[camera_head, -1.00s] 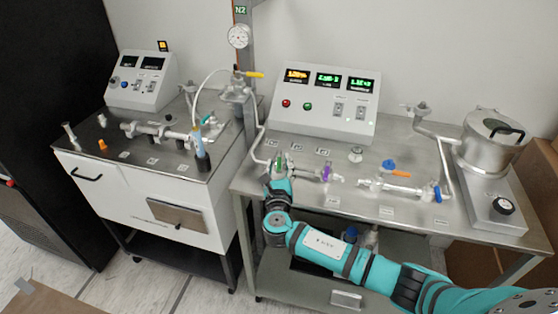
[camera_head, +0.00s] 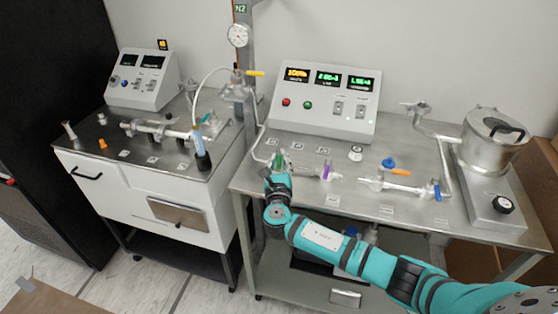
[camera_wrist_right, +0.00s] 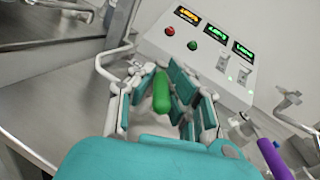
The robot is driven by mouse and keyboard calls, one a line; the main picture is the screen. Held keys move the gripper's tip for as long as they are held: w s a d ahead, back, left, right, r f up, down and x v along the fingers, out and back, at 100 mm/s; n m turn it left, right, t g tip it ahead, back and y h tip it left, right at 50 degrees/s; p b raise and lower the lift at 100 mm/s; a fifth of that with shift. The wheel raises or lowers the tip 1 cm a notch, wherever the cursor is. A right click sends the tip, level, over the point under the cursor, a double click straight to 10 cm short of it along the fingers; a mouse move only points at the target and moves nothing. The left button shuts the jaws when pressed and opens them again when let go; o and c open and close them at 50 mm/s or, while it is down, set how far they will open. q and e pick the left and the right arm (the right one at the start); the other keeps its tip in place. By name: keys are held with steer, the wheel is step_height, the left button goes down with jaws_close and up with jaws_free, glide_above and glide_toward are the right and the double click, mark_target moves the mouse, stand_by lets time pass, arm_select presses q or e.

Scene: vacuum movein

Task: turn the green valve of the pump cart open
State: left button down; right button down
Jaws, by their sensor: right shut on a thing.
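The green valve handle (camera_wrist_right: 161,92) stands between the fingers of my right gripper (camera_wrist_right: 163,105) in the right wrist view. In the head view the right gripper (camera_head: 277,166) is at the left front of the pump cart's top (camera_head: 300,195), and only a bit of the green handle (camera_head: 280,158) shows above it. The gripper is shut on the handle. The fingers and the palm hide the handle's lower part and its valve body. My left gripper is not in view.
A purple valve handle (camera_head: 326,169) is close to the right of the gripper. A second bench (camera_head: 140,170) stands left.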

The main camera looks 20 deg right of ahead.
steer(key=shift+d+y, duration=0.15)
steer(key=shift+y, duration=0.25)
steer(key=shift+s+d+n+t+y, duration=0.15)
steer(key=shift+d+n+t+y, duration=0.2)
steer(key=shift+n+y, duration=0.4)
steer(key=shift+d+f+n+t+y, duration=0.15)
steer(key=shift+n+t+y, duration=0.1)
steer(key=shift+n+y, duration=0.6)
steer(key=y+b, duration=0.1)
steer(key=n+y+b, duration=0.1)
steer(key=y, duration=0.1)
steer(key=shift+d, duration=0.3)
steer(key=shift+d+n+y+b, duration=0.2)
steer(key=shift+n+y+b, duration=0.65)
steer(key=shift+y, duration=0.25)
steer(key=c, duration=1.3)
jaws_free()
